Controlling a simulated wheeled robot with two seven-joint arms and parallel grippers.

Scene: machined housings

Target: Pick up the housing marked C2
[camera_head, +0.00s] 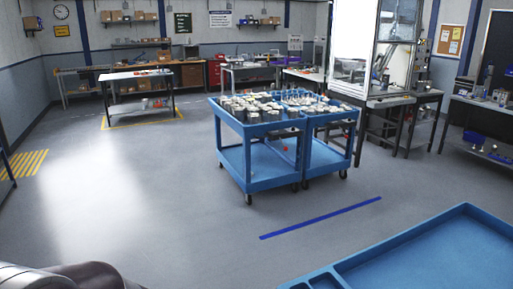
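Several metal housings (254,117) stand crowded in the top tray of a blue cart (231,124) in the middle of the room. More pale and grey parts (318,104) lie on a second blue cart (339,116) right beside it. They are too small and far off for any marking to be read, so I cannot tell which one is C2. Neither of my grippers shows in the head view. Only a dark rounded part at the lower left corner shows, which seems to be mine.
An empty blue tray (433,257) fills the lower right corner. Open grey floor (150,200) lies between me and the carts, with a blue floor line (321,218). Workbenches (137,75) stand along the back. A glazed machine (376,48) stands behind the carts.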

